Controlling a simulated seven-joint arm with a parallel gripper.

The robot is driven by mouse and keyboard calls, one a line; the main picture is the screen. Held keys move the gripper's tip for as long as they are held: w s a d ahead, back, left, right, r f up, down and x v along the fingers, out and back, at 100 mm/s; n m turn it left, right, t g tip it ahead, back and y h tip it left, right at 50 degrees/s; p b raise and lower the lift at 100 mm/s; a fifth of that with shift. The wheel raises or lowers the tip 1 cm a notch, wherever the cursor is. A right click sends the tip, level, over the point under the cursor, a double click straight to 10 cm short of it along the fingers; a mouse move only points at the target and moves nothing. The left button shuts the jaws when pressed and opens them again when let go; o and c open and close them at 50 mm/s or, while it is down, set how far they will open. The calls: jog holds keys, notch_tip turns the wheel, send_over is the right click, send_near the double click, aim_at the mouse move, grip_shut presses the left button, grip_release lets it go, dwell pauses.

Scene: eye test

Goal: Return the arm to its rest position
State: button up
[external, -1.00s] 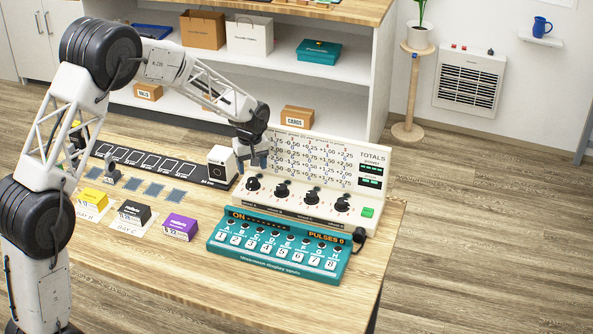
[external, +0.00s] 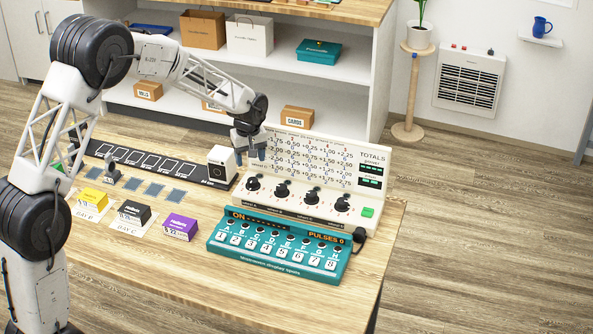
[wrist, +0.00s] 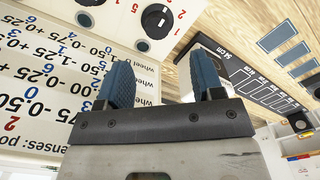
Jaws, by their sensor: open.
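My gripper (external: 250,157) is open and empty. In the external view it hangs fingers-down in the air by the upper left of the white panel with dials (external: 300,197). In the wrist view the two blue fingers of my gripper (wrist: 160,65) stand apart with nothing between them. Behind them show the panel's printed number chart (wrist: 50,85) and a black dial (wrist: 157,20). My arm is bent, with its elbow high at the upper left.
A teal console (external: 275,246) stands before the panel. A small white box (external: 221,163) stands left of the gripper. Yellow (external: 92,201), black (external: 133,213) and purple (external: 180,228) boxes lie on the wooden table (external: 150,262). A white shelf (external: 345,80) stands behind.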

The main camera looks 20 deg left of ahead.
jog(key=s+a+r+m, duration=0.1)
jog(key=s+a+r, duration=0.3)
jog(key=s+r, duration=0.35)
jog(key=s+a+r+m+t, duration=0.1)
jog(key=s+a+r+m, duration=0.15)
jog(key=s+r, duration=0.5)
jog(key=s+a+r+m, duration=0.1)
jog(key=s+a+r, duration=0.35)
jog(key=s, duration=0.45)
jog(key=s+a+r+m, duration=0.1)
jog(key=s+a+m, duration=0.1)
jog(key=s, duration=1.1)
jog(key=s+a+r+m+t, duration=0.1)
jog(key=s+a+m, duration=0.1)
jog(key=s, duration=1.2)
jog(key=shift+a+r+t, duration=0.25)
jog(key=shift+a+t, duration=0.05)
jog(key=shift+a, duration=0.2)
